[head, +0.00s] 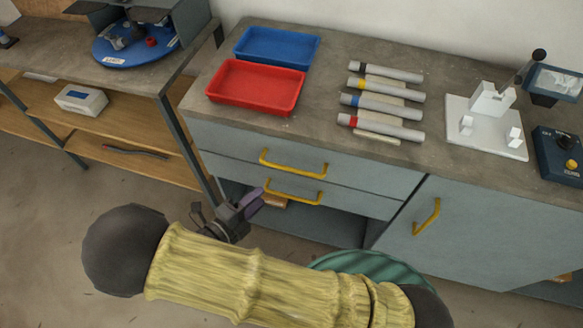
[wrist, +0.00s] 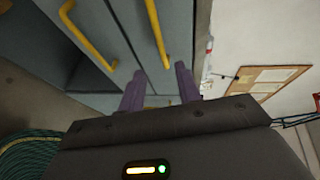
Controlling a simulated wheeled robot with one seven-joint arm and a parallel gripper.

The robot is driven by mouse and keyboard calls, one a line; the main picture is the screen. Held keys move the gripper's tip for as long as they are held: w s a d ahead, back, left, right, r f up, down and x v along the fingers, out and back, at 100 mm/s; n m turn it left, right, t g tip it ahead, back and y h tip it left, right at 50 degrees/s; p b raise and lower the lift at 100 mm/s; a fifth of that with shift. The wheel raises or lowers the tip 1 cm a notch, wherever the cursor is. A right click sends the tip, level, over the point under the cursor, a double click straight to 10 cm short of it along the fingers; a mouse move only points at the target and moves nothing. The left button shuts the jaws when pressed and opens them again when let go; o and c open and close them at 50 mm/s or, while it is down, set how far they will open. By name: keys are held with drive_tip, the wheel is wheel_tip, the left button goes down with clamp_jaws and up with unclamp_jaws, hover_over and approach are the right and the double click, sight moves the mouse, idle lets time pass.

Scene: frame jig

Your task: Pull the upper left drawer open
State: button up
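The upper left drawer (head: 235,146) is a grey-blue front with a yellow bar handle (head: 293,165). It looks shut, level with the front around it. A similar drawer with its own yellow handle (head: 293,192) sits just below. My gripper (head: 254,203) is in front of the cabinet, below and left of the upper handle in the head view. In the wrist view its purple fingers (wrist: 160,88) are apart with nothing seen between them. There the picture is turned, and two yellow handles show beyond the fingertips; the right one, seemingly the upper (wrist: 157,35), lines up with the gap.
The worktop holds a red tray (head: 255,87), a blue tray (head: 277,47), several labelled tubes (head: 385,84) and a white jig (head: 487,125). A cabinet door with a yellow handle (head: 427,216) is at right. A shelf bench (head: 60,60) stands at left.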

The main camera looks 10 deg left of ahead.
sight(292, 168)
drive_tip(key=p+x, duration=0.1)
drive_tip(key=x, duration=1.3)
drive_tip(key=shift+w+d, duration=0.2)
drive_tip(key=shift+w, duration=0.15)
clamp_jaws()
